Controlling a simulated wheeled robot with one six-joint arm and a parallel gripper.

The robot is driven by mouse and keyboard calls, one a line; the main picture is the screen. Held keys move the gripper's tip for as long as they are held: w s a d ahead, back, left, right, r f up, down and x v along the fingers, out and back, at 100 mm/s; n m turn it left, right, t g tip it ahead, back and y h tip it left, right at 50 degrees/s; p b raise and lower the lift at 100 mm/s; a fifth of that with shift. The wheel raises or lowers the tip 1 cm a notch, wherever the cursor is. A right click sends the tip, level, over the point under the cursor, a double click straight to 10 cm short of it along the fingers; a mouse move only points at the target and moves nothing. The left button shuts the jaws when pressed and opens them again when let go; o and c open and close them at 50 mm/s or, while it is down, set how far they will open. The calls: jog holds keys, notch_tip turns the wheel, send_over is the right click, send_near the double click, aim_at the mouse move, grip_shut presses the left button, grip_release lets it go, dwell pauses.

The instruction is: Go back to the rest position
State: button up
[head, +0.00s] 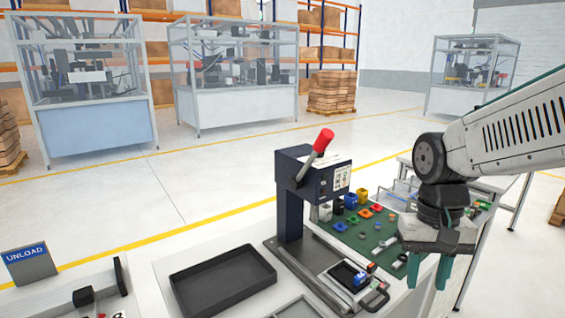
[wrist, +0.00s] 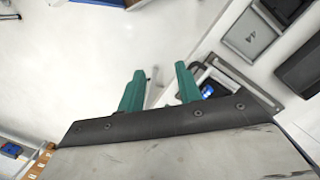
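My gripper (head: 428,272) hangs at the right of the head view, pointing down, above the right front part of the workbench. Its two teal fingers are apart with nothing between them. In the wrist view the fingers of my gripper (wrist: 158,92) also stand apart and empty. A small fixture (head: 375,299) with a handle, holding blue and white parts, sits at the press base.
A black empty tray (head: 222,281) lies left of the press. A green mat (head: 362,240) with several small coloured parts lies behind my gripper. An UNLOAD sign (head: 27,263) stands at far left. Glass-walled machine cells (head: 85,130) stand beyond a yellow floor line, with open floor between.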

jog(key=s+d+r+n+t, duration=0.1)
jog(key=s+r+n+t, duration=0.1)
jog(key=s, duration=1.1)
jog(key=shift+d+r+t, duration=0.3)
jog(key=shift+r, duration=0.5)
